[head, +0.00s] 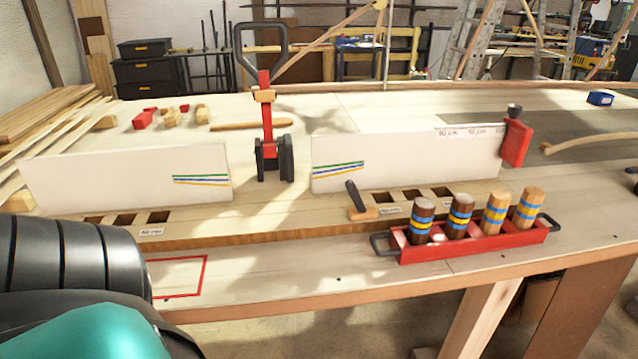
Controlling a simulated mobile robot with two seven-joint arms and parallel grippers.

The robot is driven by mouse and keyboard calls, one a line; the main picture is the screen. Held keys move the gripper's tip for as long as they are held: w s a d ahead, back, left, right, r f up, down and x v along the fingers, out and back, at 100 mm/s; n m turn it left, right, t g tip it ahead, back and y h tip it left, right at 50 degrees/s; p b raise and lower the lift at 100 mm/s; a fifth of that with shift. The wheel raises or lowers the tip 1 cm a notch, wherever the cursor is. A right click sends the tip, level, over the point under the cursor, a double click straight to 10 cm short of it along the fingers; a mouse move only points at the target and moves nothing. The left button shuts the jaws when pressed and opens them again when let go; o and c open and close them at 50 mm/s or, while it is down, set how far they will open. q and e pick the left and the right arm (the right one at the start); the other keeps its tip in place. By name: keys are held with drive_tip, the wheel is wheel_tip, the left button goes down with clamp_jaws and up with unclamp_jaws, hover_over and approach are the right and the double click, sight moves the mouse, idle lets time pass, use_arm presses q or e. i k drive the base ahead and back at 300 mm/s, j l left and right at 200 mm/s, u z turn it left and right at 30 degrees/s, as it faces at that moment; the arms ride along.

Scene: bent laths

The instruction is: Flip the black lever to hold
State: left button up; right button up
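A short black lever (355,196) stands tilted, its top leaning left, near the middle of the bench. Its lower end meets a small wooden piece (372,213) beside the right row of slots. Whether this is its hold position cannot be told; I see no readable mark for it. Neither gripper shows; only a part of my arm fills the lower left and hides the bench there.
White left (100,180) and right panels (400,155) stand upright on the bench. A red tray (475,245) with several banded wooden cylinders stands front right. A red block (515,143) stands at the right panel's end. Bare bench with a red outline (206,270) lies front left.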

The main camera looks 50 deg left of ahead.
sight(350, 186)
drive_tip(key=u, duration=1.3)
